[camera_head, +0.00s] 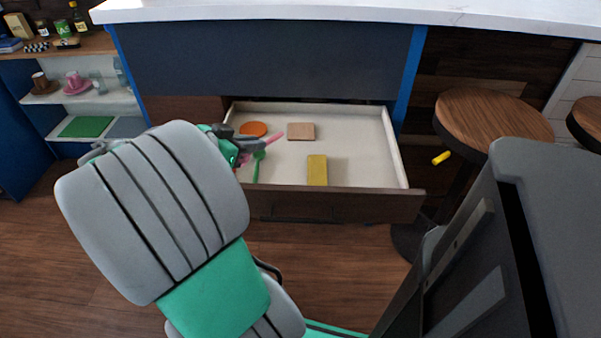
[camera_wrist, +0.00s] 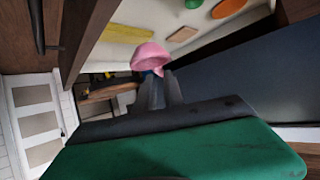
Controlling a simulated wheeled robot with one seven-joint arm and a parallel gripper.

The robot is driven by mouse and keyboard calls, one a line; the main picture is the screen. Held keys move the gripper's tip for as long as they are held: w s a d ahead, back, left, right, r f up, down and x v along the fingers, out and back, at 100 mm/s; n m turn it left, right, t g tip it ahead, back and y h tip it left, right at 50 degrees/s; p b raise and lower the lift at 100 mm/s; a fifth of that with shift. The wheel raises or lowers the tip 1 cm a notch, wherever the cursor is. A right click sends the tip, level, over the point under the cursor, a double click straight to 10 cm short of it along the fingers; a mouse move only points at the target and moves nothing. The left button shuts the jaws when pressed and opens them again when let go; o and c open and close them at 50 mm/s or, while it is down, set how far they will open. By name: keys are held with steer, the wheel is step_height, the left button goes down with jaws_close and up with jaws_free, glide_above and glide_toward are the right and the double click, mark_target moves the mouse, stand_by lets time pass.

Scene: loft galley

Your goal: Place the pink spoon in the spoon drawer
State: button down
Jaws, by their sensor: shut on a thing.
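The pink spoon (camera_wrist: 150,56) is held between the fingertips of my gripper (camera_wrist: 158,88) in the wrist view, its bowl towards the camera. In the head view the spoon (camera_head: 272,138) shows as a pink strip over the left part of the open drawer (camera_head: 396,150). My gripper (camera_head: 240,148) is at the drawer's left side, shut on the spoon and partly hidden by my arm. The drawer holds a green spoon-like utensil (camera_head: 257,166), an orange round piece (camera_head: 253,128), a tan block (camera_head: 300,131) and a yellow block (camera_head: 317,170). I cannot tell the spoon's height above the drawer floor.
A white countertop (camera_head: 330,12) overhangs the drawer's back. A wooden stool (camera_head: 492,116) stands right of the drawer. Open shelves (camera_head: 100,103) with cups are at the left. The drawer's right part is clear.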

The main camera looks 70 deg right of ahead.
steer(key=s+f+m+g, duration=0.1)
steer(key=s+f, duration=0.1)
steer(key=s, duration=0.1)
steer(key=b, duration=0.4)
glide_above(283, 161)
steer(key=a, duration=0.1)
steer(key=shift+y, duration=0.4)
step_height(283, 161, down, 8)
steer(key=shift+s+a+f, duration=0.1)
steer(key=shift+s+a, duration=0.05)
steer(key=shift+d+f+b, duration=0.2)
steer(key=shift+d+b, duration=0.1)
steer(key=shift+d+f+b, duration=0.15)
steer(key=shift+f+b, duration=0.25)
steer(key=shift+f, duration=0.55)
steer(key=shift+d+f+b, duration=0.15)
steer(key=shift+f+b, duration=0.25)
steer(key=shift+f, duration=0.5)
steer(key=shift+f, duration=0.2)
steer(key=c, duration=1.5)
jaws_free()
steer(key=shift+r, duration=0.1)
steer(key=shift+o, duration=0.2)
